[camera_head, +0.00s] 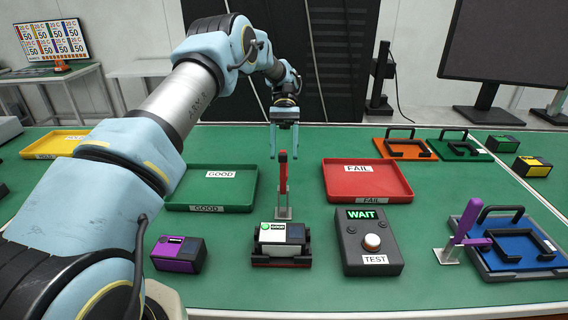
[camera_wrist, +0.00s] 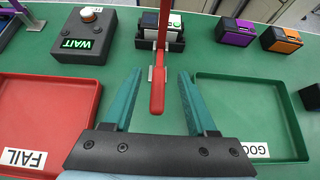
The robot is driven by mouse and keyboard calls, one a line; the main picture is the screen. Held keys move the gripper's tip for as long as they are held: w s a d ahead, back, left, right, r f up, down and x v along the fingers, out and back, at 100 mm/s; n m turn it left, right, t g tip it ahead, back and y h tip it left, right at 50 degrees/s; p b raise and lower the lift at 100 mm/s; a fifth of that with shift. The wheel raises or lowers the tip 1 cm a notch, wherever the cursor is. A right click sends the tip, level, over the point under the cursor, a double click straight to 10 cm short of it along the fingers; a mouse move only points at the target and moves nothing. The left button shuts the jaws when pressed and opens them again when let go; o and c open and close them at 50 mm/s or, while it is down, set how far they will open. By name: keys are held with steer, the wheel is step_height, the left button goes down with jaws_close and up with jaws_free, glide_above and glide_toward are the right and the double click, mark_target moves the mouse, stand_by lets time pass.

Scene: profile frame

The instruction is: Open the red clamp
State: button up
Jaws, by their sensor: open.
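The red clamp (camera_head: 283,172) stands behind the black fixture (camera_head: 281,261), its red handle upright above a metal base. In the wrist view the red clamp (camera_wrist: 157,95) runs down between the two teal fingers. My gripper (camera_head: 284,153) is open, pointing down at the handle's upper part; its fingers (camera_wrist: 159,78) lie on either side of the handle, with gaps visible. Whether the clamp's arm presses on the device is hard to tell.
A green GOOD tray (camera_head: 211,170) lies left of the clamp and a red FAIL tray (camera_head: 366,165) right. A WAIT/TEST box (camera_head: 368,262) stands right of the fixture, a purple block (camera_head: 178,266) left. A purple clamp (camera_head: 463,232) stands by a blue fixture.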

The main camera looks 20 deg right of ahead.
step_height(320, 180, up, 6)
steer(key=p, duration=0.4)
steer(key=shift+p, duration=0.35)
steer(key=shift+a, duration=0.1)
